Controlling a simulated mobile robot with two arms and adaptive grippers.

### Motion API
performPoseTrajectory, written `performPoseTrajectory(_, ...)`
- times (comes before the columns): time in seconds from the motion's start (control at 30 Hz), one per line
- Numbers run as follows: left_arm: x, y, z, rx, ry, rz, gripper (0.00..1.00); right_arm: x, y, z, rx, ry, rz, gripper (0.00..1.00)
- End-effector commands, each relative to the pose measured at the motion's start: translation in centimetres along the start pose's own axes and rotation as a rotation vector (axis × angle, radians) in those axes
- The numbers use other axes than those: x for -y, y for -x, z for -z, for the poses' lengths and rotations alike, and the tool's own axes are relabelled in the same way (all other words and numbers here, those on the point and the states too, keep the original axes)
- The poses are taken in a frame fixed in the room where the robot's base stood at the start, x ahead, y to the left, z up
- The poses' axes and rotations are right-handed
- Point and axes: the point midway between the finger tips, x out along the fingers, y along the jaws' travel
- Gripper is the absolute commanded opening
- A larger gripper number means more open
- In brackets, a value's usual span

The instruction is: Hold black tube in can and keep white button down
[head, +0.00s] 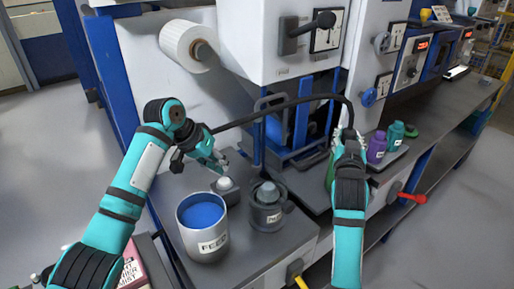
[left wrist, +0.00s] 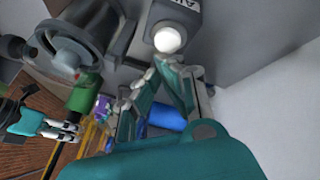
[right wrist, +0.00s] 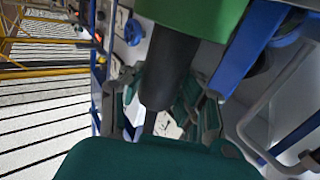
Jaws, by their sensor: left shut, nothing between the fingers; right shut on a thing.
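A black tube (head: 300,101) arches across the head view and comes down to my right gripper (head: 347,140), which is shut on it. Its green end (head: 330,172) shows below that gripper and in the left wrist view (left wrist: 85,92). The right wrist view shows the black tube (right wrist: 168,75) between the fingers. The white can (head: 207,243) marked FEED holds blue liquid; the green end is well to its right. The white button (head: 224,183) sits on a small grey base. My left gripper (head: 221,163) is shut and empty just above it; contact is unclear.
A dark pot (head: 267,216) with a lid stands between the can and my right gripper. Purple (head: 376,147) and teal (head: 395,133) bottles stand right of that gripper. A white roll (head: 188,45) and the machine rise behind.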

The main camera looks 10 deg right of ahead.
Motion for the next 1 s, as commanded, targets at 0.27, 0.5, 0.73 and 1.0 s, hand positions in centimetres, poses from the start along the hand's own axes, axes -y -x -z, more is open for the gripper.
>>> performPoseTrajectory(0.27,-0.8,2.0,1.0,-0.002,0.0,-0.001,0.0,0.0,0.0,0.1,-0.003,0.0,0.0,0.02)
performPoseTrajectory(0.5,-1.2,3.1,1.5,0.0,0.0,0.0,0.0,0.0,0.0,0.1,-0.003,0.0,0.0,0.0)
performPoseTrajectory(0.73,-1.2,3.1,1.5,0.0,0.0,0.0,0.0,0.0,0.0,0.1,-0.003,0.0,0.0,0.0)
performPoseTrajectory(1.0,-1.1,4.8,1.6,-0.003,-0.001,0.001,0.0,0.0,0.0,0.1,-0.003,0.0,0.0,0.0)
